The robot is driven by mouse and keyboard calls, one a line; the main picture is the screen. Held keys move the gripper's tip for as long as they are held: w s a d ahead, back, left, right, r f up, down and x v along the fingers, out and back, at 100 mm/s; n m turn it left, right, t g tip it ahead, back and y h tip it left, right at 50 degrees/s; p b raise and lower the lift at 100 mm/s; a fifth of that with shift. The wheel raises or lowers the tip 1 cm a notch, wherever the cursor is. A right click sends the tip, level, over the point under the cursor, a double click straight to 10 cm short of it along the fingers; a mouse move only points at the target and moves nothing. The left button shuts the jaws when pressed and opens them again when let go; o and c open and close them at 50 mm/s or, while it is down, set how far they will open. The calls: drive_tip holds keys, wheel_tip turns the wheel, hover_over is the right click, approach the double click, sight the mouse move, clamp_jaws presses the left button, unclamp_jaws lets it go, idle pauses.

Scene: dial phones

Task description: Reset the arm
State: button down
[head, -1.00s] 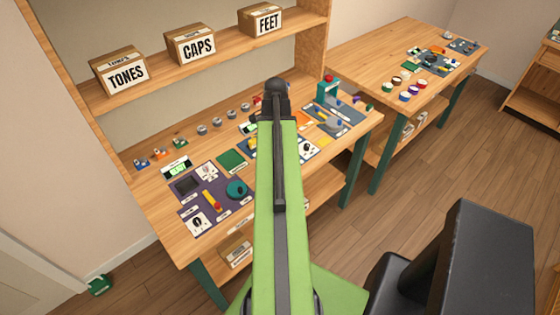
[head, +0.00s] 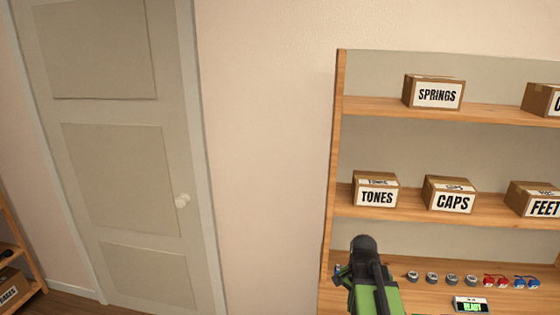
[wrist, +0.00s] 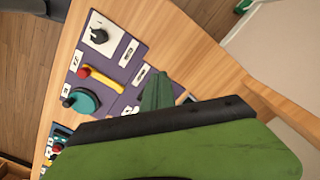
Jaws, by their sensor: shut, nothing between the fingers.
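My arm (head: 375,295), green with a black joint at its top, rises at the bottom of the head view in front of the workbench shelves. My gripper is hidden in the head view. In the wrist view my gripper (wrist: 157,84) shows as a narrow grey-green wedge with its fingers together and nothing between them. It appears over the edge of a purple mat (wrist: 128,52), apart from the parts there. A large green arm link of mine fills the bottom of the wrist view.
The mat holds a yellow-and-red handset (wrist: 102,80) and a teal disc (wrist: 84,101). Boxes marked TONES (head: 376,196), CAPS (head: 451,202) and SPRINGS (head: 437,95) stand on shelves. Several bells (head: 431,278) line the bench. A closed door (head: 125,165) is at left.

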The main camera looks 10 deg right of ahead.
drive_tip(key=s+a+n, duration=0.1)
drive_tip(key=a+n, duration=1.1)
drive_tip(key=a, duration=0.4)
drive_tip(key=shift+a, duration=0.15)
